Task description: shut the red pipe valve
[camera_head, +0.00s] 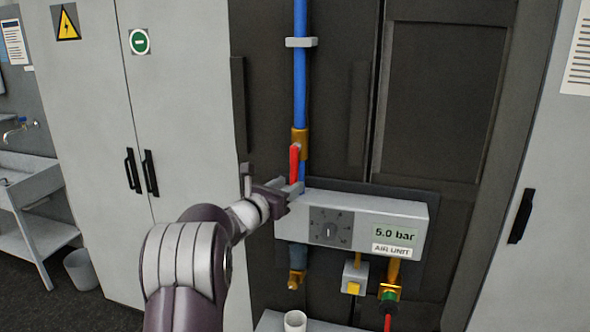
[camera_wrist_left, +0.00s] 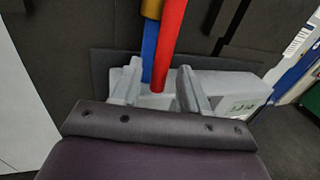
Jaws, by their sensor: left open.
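The red valve handle (camera_head: 294,163) hangs down from a brass valve body (camera_head: 301,138) on the vertical blue pipe (camera_head: 300,80), lying roughly along the pipe. My left gripper (camera_head: 286,189) is open at the handle's lower end. In the left wrist view the red handle (camera_wrist_left: 168,45) reaches down between the two spread fingers of my left gripper (camera_wrist_left: 160,90), with the blue pipe (camera_wrist_left: 149,50) behind it. Gaps show on both sides; I cannot tell whether a finger touches the handle. My right gripper is out of view.
The air unit box (camera_head: 415,210) with a dial and a 5.0 bar display sits just right of and below my left gripper. A pipe bracket (camera_head: 301,42) is above. Grey cabinets (camera_head: 180,80) stand to the left. A white cup (camera_head: 295,321) stands below.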

